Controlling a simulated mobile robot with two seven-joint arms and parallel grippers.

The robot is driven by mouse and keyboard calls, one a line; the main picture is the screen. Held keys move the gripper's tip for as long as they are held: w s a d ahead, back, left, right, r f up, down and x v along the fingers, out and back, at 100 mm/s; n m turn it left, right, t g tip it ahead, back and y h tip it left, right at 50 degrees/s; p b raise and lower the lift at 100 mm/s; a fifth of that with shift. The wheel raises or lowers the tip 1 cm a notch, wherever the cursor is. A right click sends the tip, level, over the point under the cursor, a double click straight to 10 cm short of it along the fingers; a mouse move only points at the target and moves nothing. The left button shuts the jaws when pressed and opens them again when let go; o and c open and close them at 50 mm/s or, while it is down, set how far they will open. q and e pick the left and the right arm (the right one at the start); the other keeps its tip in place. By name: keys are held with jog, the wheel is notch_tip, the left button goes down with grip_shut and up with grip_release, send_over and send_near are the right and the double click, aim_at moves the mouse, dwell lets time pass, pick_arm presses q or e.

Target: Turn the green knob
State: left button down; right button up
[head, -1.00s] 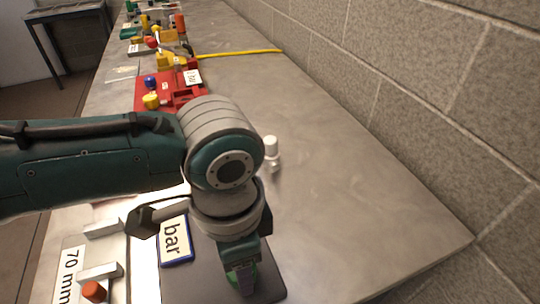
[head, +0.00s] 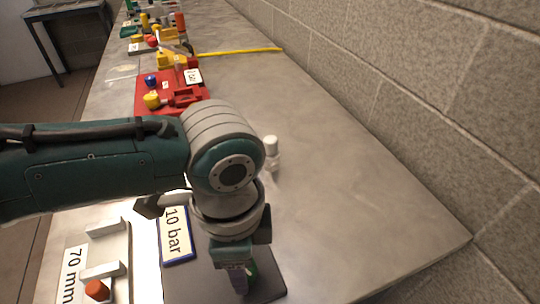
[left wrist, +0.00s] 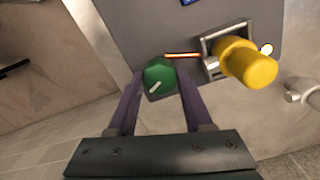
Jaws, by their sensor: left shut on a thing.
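The green knob (left wrist: 159,78) sits on a grey plate (left wrist: 130,22) in the left wrist view, with a pale pointer line on its face. My left gripper (left wrist: 160,84) is shut on the knob, one purple finger on each side of it. In the head view my left gripper (head: 243,280) reaches down to the plate (head: 190,285), and only a sliver of the green knob (head: 252,270) shows beside the fingers. My right gripper is in neither view.
A yellow cylinder (left wrist: 248,64) in a metal bracket stands close beside the knob. A sign reading "10 bar" (head: 176,235) lies on the plate. A white fitting (head: 271,152) stands on the bench (head: 350,190). Red and yellow devices stand farther back; a block wall borders the right.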

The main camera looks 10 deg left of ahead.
pick_arm(q)
jog(key=shift+c, duration=1.5)
grip_release()
jog(key=shift+r, duration=0.1)
notch_tip(320, 180, up, 10)
jog(key=p, duration=0.1)
jog(key=shift+p, duration=0.4)
